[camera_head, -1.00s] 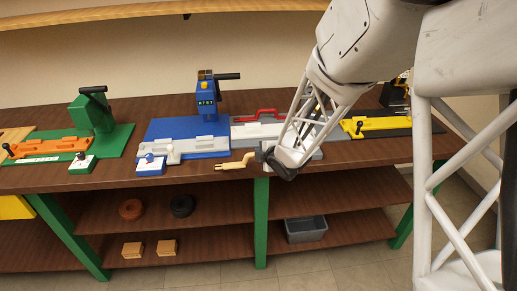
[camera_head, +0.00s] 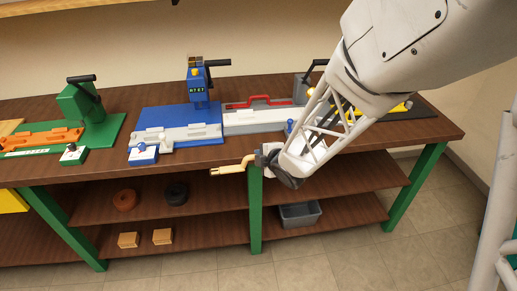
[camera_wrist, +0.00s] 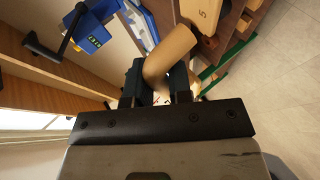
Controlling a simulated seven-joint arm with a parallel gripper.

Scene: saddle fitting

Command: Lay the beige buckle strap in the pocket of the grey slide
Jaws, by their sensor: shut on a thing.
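The beige buckle strap (camera_head: 230,170) is held sideways in my gripper (camera_head: 258,161), its free end pointing left in the head view. It appears in front of the bench's front edge, apart from the fixtures. In the wrist view the strap (camera_wrist: 172,52) is a bent beige bar between the two dark fingers (camera_wrist: 160,88). A wider beige plate marked 5 at its far end seems part of it. The grey slide (camera_head: 194,133) lies on the blue base (camera_head: 160,122), behind and left of my gripper. Its pocket is too small to make out.
A blue post with a black lever (camera_head: 199,85) rises behind the slide. The lower shelves hold rings, blocks and a grey bin (camera_head: 299,215).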

